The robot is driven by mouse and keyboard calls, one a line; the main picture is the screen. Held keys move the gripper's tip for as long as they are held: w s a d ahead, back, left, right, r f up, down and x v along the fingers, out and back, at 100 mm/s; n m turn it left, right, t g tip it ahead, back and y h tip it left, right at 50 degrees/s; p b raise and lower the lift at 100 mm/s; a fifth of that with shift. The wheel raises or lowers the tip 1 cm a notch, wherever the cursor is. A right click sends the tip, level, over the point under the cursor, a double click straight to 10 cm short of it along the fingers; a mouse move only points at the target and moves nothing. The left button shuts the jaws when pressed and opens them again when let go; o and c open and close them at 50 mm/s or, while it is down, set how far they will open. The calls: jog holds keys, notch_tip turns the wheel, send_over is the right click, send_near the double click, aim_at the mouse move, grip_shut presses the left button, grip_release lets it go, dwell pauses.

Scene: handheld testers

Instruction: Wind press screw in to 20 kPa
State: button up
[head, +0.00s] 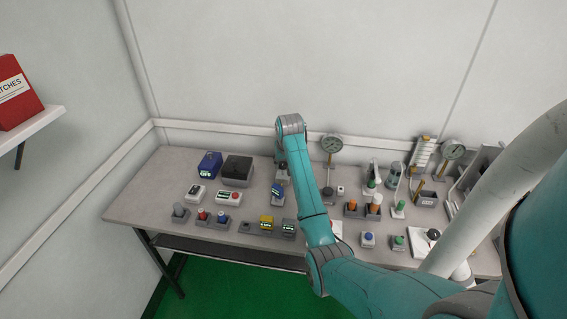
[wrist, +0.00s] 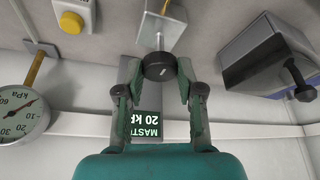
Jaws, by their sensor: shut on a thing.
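The press screw shows in the wrist view as a round black knob (wrist: 160,67) on a thin silver rod (wrist: 159,40) that runs into a pale block (wrist: 160,22). My gripper (wrist: 161,75) is shut on the knob, one finger on each side. A dark label (wrist: 158,128) reading "MAST… 20 kP…" is partly hidden by my fingers. In the head view my gripper (head: 281,173) is at the back of the bench, and my arm hides most of the press.
The grey bench (head: 140,205) holds several small testers. A blue device (head: 208,164) and a dark box (head: 237,170) stand left of my gripper. A dial gauge (head: 332,144) stands close on the right. A black-knobbed device (wrist: 262,55) is right in the wrist view.

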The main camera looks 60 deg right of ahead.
jog(key=o, duration=1.2)
jog(key=shift+c, duration=0.2)
jog(key=v, duration=1.2)
